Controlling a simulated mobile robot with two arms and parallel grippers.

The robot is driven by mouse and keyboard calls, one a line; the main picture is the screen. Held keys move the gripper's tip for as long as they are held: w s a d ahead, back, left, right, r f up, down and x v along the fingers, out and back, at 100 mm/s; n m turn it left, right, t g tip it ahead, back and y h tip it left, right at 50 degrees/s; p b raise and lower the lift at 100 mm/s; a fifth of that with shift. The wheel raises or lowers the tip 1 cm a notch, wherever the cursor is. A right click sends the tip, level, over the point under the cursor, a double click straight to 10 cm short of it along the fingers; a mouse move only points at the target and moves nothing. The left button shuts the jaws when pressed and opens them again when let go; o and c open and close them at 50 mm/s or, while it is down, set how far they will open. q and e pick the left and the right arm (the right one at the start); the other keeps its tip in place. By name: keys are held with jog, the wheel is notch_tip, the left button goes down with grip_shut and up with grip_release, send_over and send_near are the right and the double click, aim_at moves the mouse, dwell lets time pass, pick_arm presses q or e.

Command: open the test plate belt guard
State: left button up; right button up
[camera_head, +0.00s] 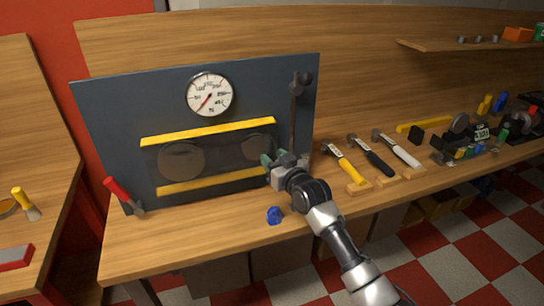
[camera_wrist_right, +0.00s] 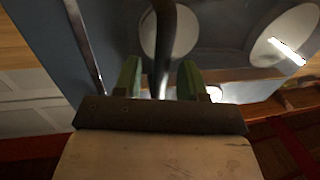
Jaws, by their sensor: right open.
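The test plate (camera_head: 120,112) is a dark blue-grey panel standing on the bench. Its belt guard (camera_head: 220,157) is a dark see-through cover between a yellow upper strip (camera_head: 208,131) and a yellow lower strip (camera_head: 205,184). Two round pulleys show through it. The guard appears closed over them. My right gripper (camera_head: 275,159) is at the guard's right end, with green fingertips. In the right wrist view, the open fingers (camera_wrist_right: 159,79) stand on either side of a dark upright bar (camera_wrist_right: 164,45); whether they touch it cannot be told. My left gripper is out of view.
A round gauge (camera_head: 210,94) and a dark lever (camera_head: 295,100) are on the plate. A red-handled tool (camera_head: 120,191) is at its left foot. Several hammers (camera_head: 345,163) lie to the right. The bench front is mostly clear.

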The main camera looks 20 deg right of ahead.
jog(key=shift+w+a, duration=0.15)
jog(key=shift+w, duration=0.4)
grip_shut()
